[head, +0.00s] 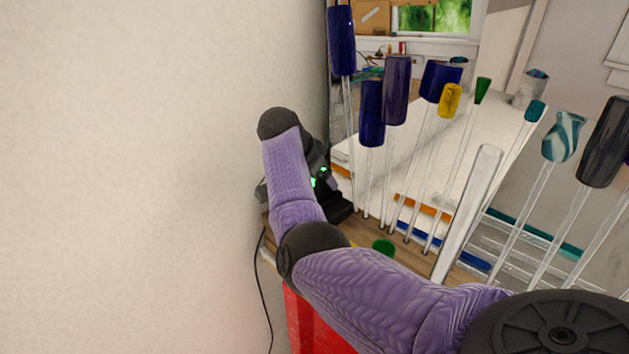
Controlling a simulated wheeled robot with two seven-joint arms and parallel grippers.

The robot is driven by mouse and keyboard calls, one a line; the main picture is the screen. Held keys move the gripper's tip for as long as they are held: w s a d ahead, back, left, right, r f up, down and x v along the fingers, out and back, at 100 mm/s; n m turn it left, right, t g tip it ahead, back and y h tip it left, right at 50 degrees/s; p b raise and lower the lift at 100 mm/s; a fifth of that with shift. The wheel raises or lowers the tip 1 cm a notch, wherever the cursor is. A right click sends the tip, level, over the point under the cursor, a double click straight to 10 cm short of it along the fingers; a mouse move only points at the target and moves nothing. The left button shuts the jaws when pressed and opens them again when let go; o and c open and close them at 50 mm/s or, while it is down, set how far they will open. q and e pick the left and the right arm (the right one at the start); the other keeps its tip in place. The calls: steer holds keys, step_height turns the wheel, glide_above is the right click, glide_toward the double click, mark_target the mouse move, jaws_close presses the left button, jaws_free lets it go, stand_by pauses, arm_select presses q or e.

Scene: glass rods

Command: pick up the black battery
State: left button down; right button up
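A black device with small green lights (320,180) stands on the wooden surface against the pale wall, partly hidden behind my purple arm. I cannot make out a black battery as a separate thing; it may be part of these dark shapes or hidden behind the arm. My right arm comes in from the lower right, and its far part rises in front of the device to a dark rounded joint. No fingers of my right gripper can be made out. My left arm and gripper are not in view.
Several glass rods with coloured ends, such as a dark blue one (341,40) and a yellow one (449,101), stand upright or tilted right of the device. A black cable (261,290) hangs by the wall. A red surface (312,325) lies below my arm.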

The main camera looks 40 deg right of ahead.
jaws_close()
step_height(320, 180, up, 18)
